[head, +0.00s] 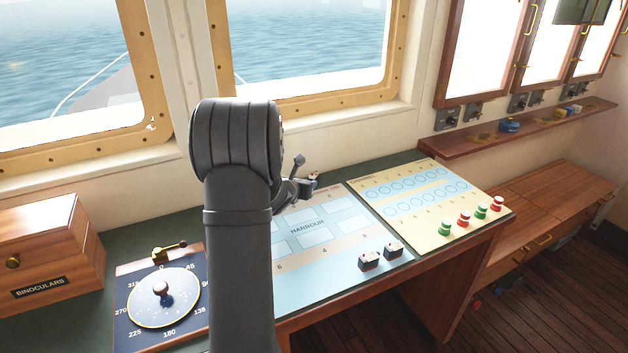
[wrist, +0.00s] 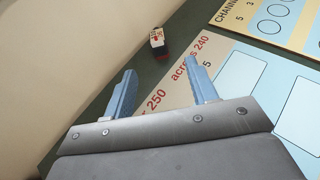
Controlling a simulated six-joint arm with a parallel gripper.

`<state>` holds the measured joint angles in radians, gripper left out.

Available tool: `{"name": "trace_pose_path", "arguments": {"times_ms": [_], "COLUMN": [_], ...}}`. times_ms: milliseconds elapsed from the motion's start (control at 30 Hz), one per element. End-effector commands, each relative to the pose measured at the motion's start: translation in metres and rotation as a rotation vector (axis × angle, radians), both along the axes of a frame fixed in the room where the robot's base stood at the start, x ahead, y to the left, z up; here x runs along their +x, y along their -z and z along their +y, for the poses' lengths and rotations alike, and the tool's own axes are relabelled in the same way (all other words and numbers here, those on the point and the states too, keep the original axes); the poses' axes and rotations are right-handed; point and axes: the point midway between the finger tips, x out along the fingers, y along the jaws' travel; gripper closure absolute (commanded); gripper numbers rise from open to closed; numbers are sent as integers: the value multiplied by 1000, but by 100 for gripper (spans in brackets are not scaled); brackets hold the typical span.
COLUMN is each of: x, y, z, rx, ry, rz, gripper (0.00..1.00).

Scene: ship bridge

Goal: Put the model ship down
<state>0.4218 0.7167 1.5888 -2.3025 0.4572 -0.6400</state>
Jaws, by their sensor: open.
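A small model ship (wrist: 158,43), white on top with red and black below, sits on the dark green desk top, just off the edge of the harbour board (wrist: 225,50). In the head view, a small bit of it (head: 314,176) shows behind my gripper. My gripper (wrist: 162,69) is open, with its two blue fingers apart and nothing between them. The ship lies beyond the fingertips, clear of them. Two more model ships, (head: 369,261) and (head: 393,251), with dark hulls and pale tops, stand on the near right part of the harbour board.
A yellow channel board (head: 425,190) with red and green buoys (head: 464,219) lies to the right. A compass dial (head: 165,298) and a wooden binoculars box (head: 45,250) are on the left. My arm hides part of the desk. The window wall (head: 350,125) rises close behind.

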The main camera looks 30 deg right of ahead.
Motion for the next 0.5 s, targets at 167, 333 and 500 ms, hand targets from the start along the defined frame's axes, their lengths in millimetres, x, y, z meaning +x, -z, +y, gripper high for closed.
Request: {"name": "trace_pose_path", "arguments": {"times_ms": [167,333,500], "x": [23,41,49], "y": [15,25,29], "z": [-23,-41,-49], "rx": [1,0,0], "ry": [1,1,0], "rz": [0,0,0], "gripper": [47,47,47]}}
